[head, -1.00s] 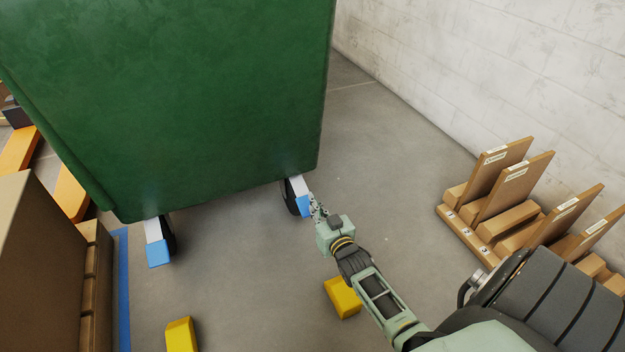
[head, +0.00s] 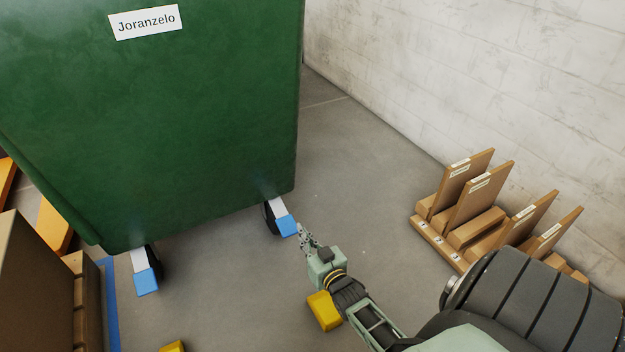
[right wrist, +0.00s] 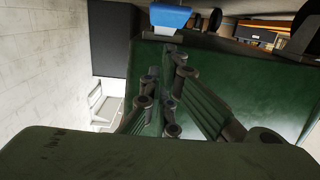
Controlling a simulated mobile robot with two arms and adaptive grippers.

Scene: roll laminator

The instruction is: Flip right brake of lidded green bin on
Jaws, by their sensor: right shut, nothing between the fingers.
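The green bin (head: 190,130) stands at the upper left of the head view, with a white label on its side. Its lid is out of view. Its right wheel has a blue brake pedal (head: 286,225). Its left wheel has another blue pedal (head: 146,282). My right gripper (head: 302,232) is shut and empty, just right of the right pedal; I cannot tell whether its fingertips touch it. In the right wrist view, the gripper fingers (right wrist: 166,85) lie below a blue pedal (right wrist: 171,16), with the green bin wall behind. My left gripper is not in view.
A yellow block (head: 323,311) lies on the floor beneath my right arm, and another (head: 172,347) at the bottom edge. A wooden rack of upright boards (head: 440,243) stands by the white wall. Cardboard boxes (head: 35,285) are at lower left. The floor right of the bin is clear.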

